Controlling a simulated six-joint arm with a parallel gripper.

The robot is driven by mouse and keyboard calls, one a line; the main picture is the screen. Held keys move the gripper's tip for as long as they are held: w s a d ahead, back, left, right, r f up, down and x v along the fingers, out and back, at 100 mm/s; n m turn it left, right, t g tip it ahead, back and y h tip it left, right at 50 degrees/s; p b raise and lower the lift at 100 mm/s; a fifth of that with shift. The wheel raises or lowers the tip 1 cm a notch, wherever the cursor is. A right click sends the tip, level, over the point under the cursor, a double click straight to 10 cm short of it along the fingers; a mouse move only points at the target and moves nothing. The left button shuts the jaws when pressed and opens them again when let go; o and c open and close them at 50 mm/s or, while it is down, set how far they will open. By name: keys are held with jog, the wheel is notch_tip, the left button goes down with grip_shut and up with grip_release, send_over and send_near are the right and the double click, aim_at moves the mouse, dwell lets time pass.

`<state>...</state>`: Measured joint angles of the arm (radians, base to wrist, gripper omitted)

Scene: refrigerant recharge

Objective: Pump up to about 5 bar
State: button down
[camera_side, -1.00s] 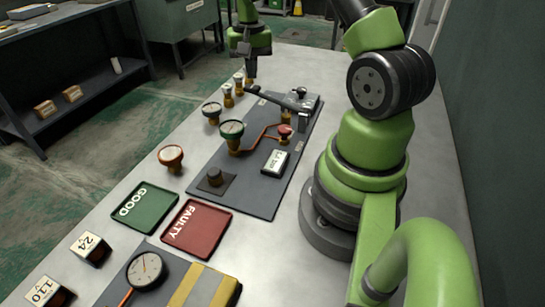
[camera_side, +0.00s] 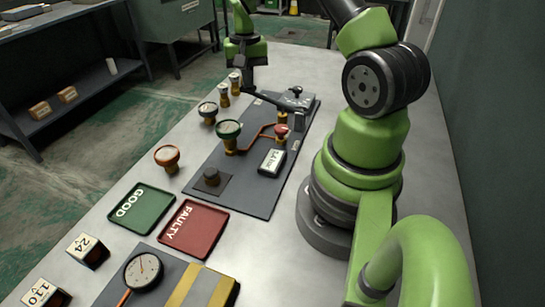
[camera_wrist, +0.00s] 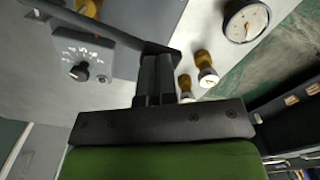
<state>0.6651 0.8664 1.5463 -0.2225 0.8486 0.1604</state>
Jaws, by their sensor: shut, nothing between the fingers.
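My gripper (camera_side: 247,86) is shut and empty, pointing down at the free end of the black pump lever (camera_side: 272,101). In the wrist view my gripper's fingers (camera_wrist: 157,62) meet the end of the lever (camera_wrist: 115,35); they look to be touching it. The lever slants down towards my gripper. A green-rimmed gauge (camera_side: 229,128) stands on the dark board (camera_side: 245,188), joined by an orange pipe to a red knob (camera_side: 281,131). A small white display (camera_side: 272,162) lies on the board; its number is too small to read surely.
Several loose gauges stand left of the board, one with an orange rim (camera_side: 167,157). Green GOOD (camera_side: 141,209) and red FAULTY (camera_side: 194,228) trays lie nearer. A grey box with a dial knob (camera_wrist: 78,72) is beside the lever in the wrist view.

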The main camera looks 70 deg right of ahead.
jog(key=shift+f, duration=1.7)
jog(key=shift+r, duration=3)
jog(key=shift+f, duration=0.1)
jog(key=shift+f, duration=2.9)
jog(key=shift+r, duration=3)
